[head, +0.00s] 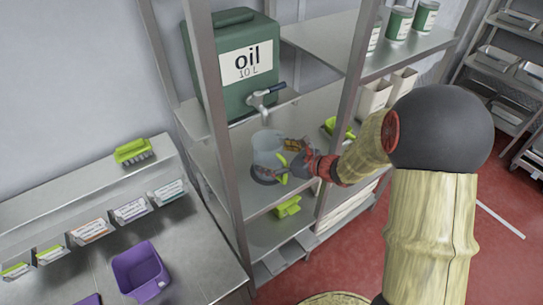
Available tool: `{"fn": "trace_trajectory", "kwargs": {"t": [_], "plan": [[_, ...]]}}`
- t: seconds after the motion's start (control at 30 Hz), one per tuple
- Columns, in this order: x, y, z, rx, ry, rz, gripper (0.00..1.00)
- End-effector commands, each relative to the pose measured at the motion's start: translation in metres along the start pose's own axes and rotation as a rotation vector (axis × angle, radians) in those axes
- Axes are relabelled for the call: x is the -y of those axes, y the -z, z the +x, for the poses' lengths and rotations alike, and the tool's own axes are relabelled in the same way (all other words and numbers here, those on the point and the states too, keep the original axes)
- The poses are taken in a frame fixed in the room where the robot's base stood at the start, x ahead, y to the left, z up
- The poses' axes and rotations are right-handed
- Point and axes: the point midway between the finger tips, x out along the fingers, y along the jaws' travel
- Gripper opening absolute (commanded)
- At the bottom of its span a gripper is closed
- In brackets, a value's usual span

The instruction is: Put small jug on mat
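A small translucent jug (267,146) stands upright on the middle shelf, below the tap of the oil container. A dark round patch, which looks like the mat (259,178), shows at the jug's base. I cannot tell if the jug rests on it or is held just above it. My gripper (288,167) is at the right side of the jug, close to a yellow-green part that may be its handle. The fingers are too small and overlapped to show whether they are closed on it.
A green oil container (235,85) with a tap (265,96) stands above the jug. A metal post (215,120) rises left of it. Green tins (399,22) and pale containers (374,98) are to the right. A purple bin (140,272) sits on the left counter.

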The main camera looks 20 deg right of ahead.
Motion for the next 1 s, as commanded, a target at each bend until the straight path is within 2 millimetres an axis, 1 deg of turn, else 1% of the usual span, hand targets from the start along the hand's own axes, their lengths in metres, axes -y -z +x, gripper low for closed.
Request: {"fn": "trace_trajectory", "kwargs": {"t": [0.27,0.37,0.7,0.83,1.0], "plan": [[0.000,-0.004,-0.003,0.000,0.001,0.000,0.93],[0.001,-0.004,-0.018,0.001,0.003,0.001,0.93],[0.002,-0.005,-0.087,0.001,0.004,0.000,0.93],[0.001,-0.004,-0.106,0.001,0.004,0.001,0.93],[0.000,-0.004,-0.119,0.000,-0.001,-0.002,0.93]]}}
